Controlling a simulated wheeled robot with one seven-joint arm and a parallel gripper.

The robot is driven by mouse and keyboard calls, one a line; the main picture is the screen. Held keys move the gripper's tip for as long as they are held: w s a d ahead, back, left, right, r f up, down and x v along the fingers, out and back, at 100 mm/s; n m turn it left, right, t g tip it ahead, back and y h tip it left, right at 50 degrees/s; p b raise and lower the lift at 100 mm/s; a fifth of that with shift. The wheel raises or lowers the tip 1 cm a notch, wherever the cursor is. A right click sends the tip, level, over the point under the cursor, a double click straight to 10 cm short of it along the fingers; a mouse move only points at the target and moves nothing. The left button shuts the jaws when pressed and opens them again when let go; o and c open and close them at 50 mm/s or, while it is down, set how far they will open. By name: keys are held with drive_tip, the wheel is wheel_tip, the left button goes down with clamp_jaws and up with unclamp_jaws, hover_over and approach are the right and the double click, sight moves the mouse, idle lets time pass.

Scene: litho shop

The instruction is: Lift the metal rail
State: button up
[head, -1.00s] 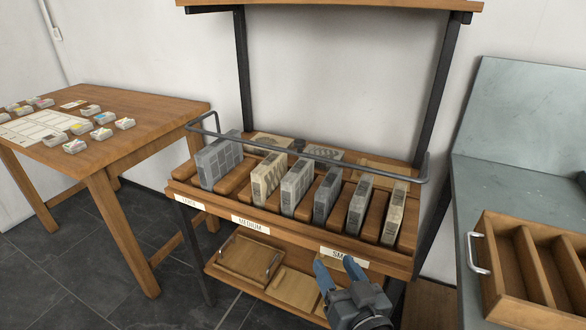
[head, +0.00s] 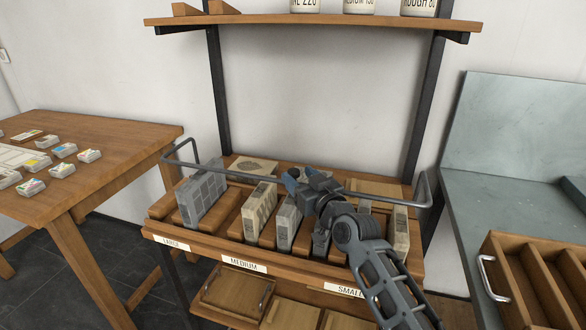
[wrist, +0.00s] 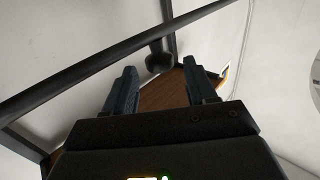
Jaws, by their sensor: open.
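The metal rail (head: 388,199) is a thin dark grey bar with bent ends, running along the rack above the row of stone blocks. In the wrist view the rail (wrist: 88,72) crosses diagonally just past the fingertips. My gripper (head: 297,177) is at about the middle of the rail and hides part of it. In the wrist view my gripper (wrist: 160,72) has its two blue fingers spread, with no rail between them. Whether a finger touches the rail cannot be told.
Grey and tan stone blocks (head: 203,198) stand in the wooden rack (head: 160,233) under the rail. A shelf (head: 300,22) with containers is above, between dark posts (head: 217,90). A wooden table (head: 95,190) is at left, a grey bench (head: 490,205) with a wooden tray (head: 520,290) at right.

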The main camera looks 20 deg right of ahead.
sight(297, 173)
drive_tip(key=shift+w+a, duration=0.2)
drive_tip(key=shift+w, duration=0.7)
drive_tip(key=shift+w+a, duration=0.15)
drive_tip(key=shift+w, duration=0.75)
drive_tip(key=shift+r, duration=0.1)
clamp_jaws()
